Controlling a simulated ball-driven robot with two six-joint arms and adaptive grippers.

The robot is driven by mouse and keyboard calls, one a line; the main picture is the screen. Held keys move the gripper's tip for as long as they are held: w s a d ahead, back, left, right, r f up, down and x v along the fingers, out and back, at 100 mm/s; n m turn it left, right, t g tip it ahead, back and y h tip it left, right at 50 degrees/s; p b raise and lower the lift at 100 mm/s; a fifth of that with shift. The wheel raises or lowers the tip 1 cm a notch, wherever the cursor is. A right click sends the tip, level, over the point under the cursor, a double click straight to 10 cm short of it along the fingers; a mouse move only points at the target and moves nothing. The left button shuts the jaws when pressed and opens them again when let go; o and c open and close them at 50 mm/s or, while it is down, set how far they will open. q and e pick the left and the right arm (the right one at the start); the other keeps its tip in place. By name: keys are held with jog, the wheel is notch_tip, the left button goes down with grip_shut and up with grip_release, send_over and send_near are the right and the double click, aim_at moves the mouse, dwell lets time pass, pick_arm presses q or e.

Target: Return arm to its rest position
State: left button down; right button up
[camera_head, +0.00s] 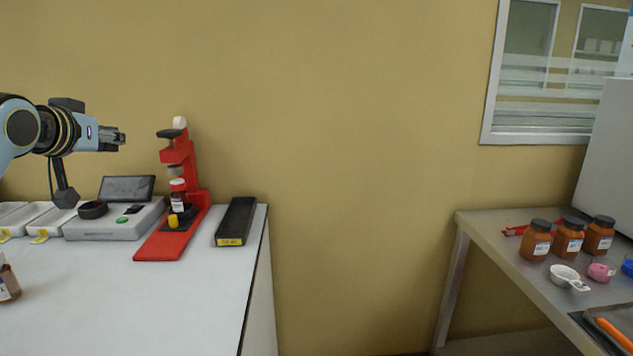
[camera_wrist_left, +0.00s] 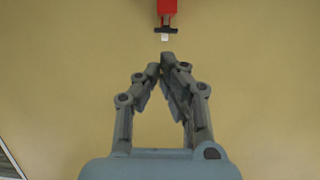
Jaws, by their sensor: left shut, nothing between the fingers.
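My left arm comes in from the left in the head view, above the white table (camera_head: 110,285). Its gripper (camera_head: 122,137) is raised in the air and points right, toward the upper part of a red stand (camera_head: 179,160), with a gap between them. In the left wrist view the fingertips of this gripper (camera_wrist_left: 166,60) meet, and nothing is between them. The top of the red stand also shows in the left wrist view (camera_wrist_left: 167,8), beyond the fingertips. My right gripper is in neither view.
The stand holds a small bottle (camera_head: 178,200). Left of it are a device with a screen (camera_head: 127,188) and white trays (camera_head: 52,222). A black box (camera_head: 236,220) lies right of the stand. A brown bottle (camera_head: 8,283) stands at the left edge. A second table (camera_head: 495,232) carries several jars (camera_head: 536,243).

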pick_arm(q)
jog(key=s+d+f+m+g, duration=0.1)
jog(key=s+d+f+g, duration=0.15)
jog(key=s+f, duration=0.55)
jog(key=s+d+f+g, duration=0.2)
jog(key=s+d+f, duration=0.1)
jog(key=s+f, duration=0.45)
jog(key=s+d+f+g, duration=0.2)
jog(key=s+f+g, duration=0.15)
jog(key=s, duration=0.95)
jog(key=s+d+f+g, duration=0.1)
jog(key=s+f+g, duration=0.3)
jog(key=s, duration=0.9)
jog(key=s+a+f+b, duration=0.1)
jog(key=s+f+b, duration=0.1)
jog(key=f, duration=1.5)
jog(key=s+a+f+b, duration=0.1)
jog(key=a+f+b, duration=0.1)
jog(key=f, duration=1.4)
jog(key=s+f+g+b, duration=0.1)
jog(key=s+f+b, duration=0.1)
jog(key=s+f, duration=1.5)
jog(key=shift+s+a+g, duration=0.3)
